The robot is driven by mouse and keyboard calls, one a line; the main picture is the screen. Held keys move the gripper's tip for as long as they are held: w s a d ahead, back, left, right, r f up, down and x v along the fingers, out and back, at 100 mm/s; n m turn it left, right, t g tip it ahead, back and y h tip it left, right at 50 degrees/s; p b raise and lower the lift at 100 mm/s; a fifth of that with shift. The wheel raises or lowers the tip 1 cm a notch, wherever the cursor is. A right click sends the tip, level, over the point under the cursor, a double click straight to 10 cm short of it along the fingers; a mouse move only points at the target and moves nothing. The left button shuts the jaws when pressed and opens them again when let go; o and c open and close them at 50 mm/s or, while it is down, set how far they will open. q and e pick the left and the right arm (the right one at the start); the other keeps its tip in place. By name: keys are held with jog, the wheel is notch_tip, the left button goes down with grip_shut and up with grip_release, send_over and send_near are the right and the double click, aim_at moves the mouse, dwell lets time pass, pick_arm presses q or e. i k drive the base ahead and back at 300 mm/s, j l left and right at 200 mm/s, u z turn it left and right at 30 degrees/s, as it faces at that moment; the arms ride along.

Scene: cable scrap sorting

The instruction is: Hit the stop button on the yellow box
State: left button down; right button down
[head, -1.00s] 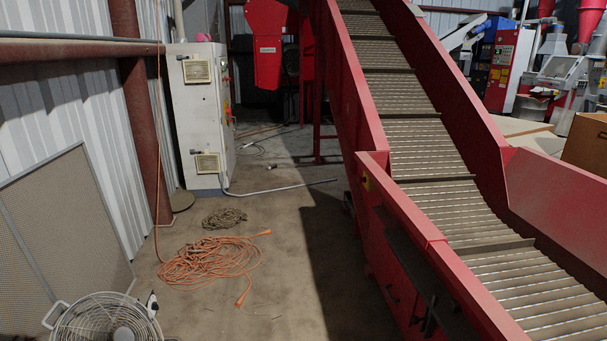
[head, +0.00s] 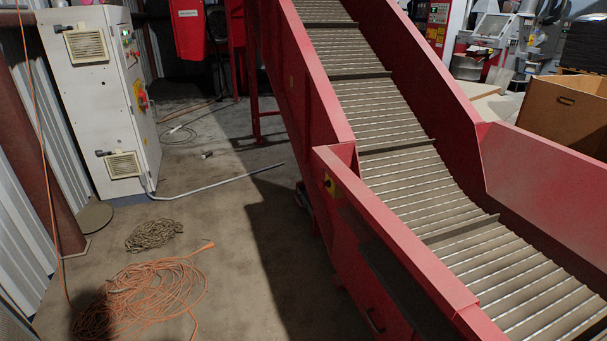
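A small yellow box (head: 331,187) with a dark round button on it is fixed to the side of the red conveyor, near the top corner of its lower section. It is small in the head view, so details of the button are hard to tell. Neither of my grippers is in the head view.
The red conveyor (head: 400,235) fills the right side. A pale electrical cabinet (head: 97,105) with red and yellow switch parts stands at the left. An orange cable (head: 150,295) and a chain-like coil (head: 153,234) lie on the floor. The floor between cable and conveyor is clear.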

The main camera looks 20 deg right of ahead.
aim_at(321, 185)
jog(key=i+j+z, duration=0.1)
jog(key=i+z, duration=0.15)
jog(key=i, duration=0.25)
jog(key=i+j+z, duration=0.15)
jog(key=i+z, duration=0.15)
jog(key=i, duration=0.25)
jog(key=i+j+z, duration=0.25)
jog(key=i, duration=0.25)
jog(key=i+j+z, duration=0.25)
jog(key=i+j, duration=0.2)
